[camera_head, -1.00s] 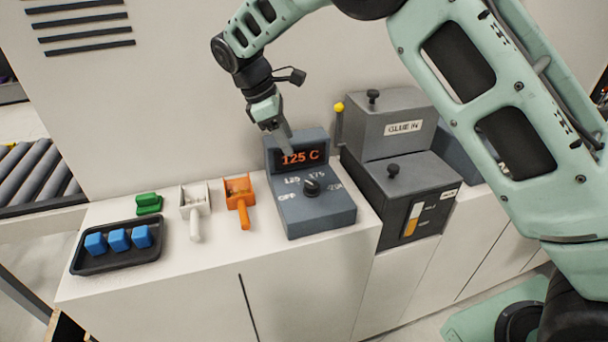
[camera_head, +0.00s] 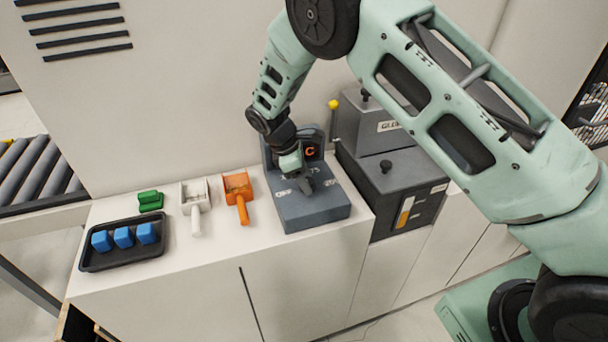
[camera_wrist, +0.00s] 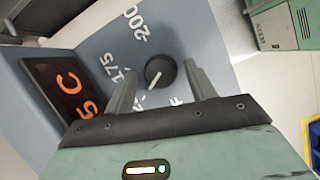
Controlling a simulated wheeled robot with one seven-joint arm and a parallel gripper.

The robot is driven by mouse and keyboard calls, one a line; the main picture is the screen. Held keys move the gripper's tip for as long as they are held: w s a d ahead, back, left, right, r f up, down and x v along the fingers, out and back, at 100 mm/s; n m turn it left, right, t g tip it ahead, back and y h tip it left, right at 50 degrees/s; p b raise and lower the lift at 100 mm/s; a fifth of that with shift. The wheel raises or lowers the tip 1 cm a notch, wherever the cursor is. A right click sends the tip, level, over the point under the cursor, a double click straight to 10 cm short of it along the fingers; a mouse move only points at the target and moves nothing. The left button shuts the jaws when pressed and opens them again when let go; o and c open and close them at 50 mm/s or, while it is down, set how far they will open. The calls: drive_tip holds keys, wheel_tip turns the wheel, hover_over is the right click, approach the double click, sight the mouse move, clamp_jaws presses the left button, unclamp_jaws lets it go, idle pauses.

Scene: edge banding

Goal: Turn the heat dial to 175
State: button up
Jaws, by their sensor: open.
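The blue-grey heat control box (camera_head: 318,212) stands on the white counter; my gripper hides its dial in the head view. In the wrist view the round black dial (camera_wrist: 161,73) has a white pointer line angled to the lower left, towards a label mostly hidden by a finger. The 175 (camera_wrist: 123,82) and 200 (camera_wrist: 134,24) marks show on the panel. The display (camera_wrist: 68,85) shows only "5 C"; the rest is cut off. My gripper (camera_head: 308,186) is open over the panel, also in the wrist view (camera_wrist: 160,67), with one finger either side of the dial. Contact cannot be told.
Right of the box stand the dark glue unit (camera_head: 392,178) and a yellow-tipped lever (camera_head: 334,105). To the left are an orange scoop (camera_head: 238,190), a white scoop (camera_head: 195,198), a green block (camera_head: 150,200) and a black tray (camera_head: 95,262) with blue blocks.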

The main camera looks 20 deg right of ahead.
drive_tip(key=c, duration=1)
drive_tip(key=shift+w, duration=0.1)
drive_tip(key=shift+w+f+m+g+b, duration=0.1)
drive_tip(key=shift+m+g+b, duration=0.3)
drive_tip(key=shift+m+b, duration=0.5)
drive_tip(key=m+g+y+b, duration=0.1)
drive_tip(key=m, duration=0.3)
drive_tip(key=shift+w+d, duration=0.1)
drive_tip(key=m+y+b, duration=0.1)
drive_tip(key=m, duration=0.2)
drive_tip(key=m+g+y, duration=0.1)
drive_tip(key=m, duration=0.1)
drive_tip(key=shift+w+d+m+b, duration=0.1)
drive_tip(key=shift+d+m+b, duration=0.1)
drive_tip(key=shift+m+b, duration=0.2)
